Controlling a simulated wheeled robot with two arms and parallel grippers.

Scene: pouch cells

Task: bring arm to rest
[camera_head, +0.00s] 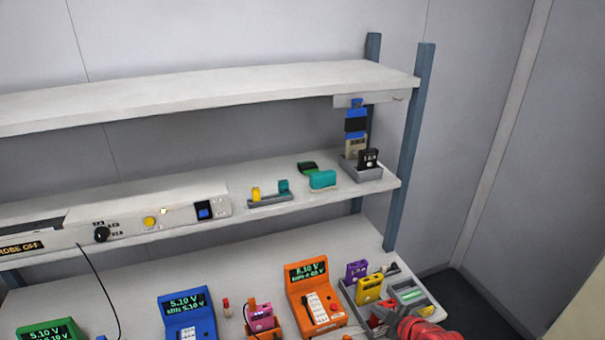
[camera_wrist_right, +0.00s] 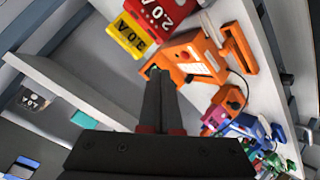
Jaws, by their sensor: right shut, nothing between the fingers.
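My right gripper (camera_head: 418,328) is at the bottom edge of the head view, red and partly cut off, by the near side of a grey tray. In the right wrist view its dark fingers (camera_wrist_right: 157,76) are together, with nothing between them. They point toward an orange meter (camera_wrist_right: 192,60), but I cannot tell the gap between them. My left gripper is not in view.
The orange meter (camera_head: 314,296) and a blue meter (camera_head: 187,312) stand on the bench. The grey tray (camera_head: 434,300) holds purple, yellow and red cells. A shelf (camera_head: 230,180) with a control panel and small holders runs above. A dark cable hangs at left.

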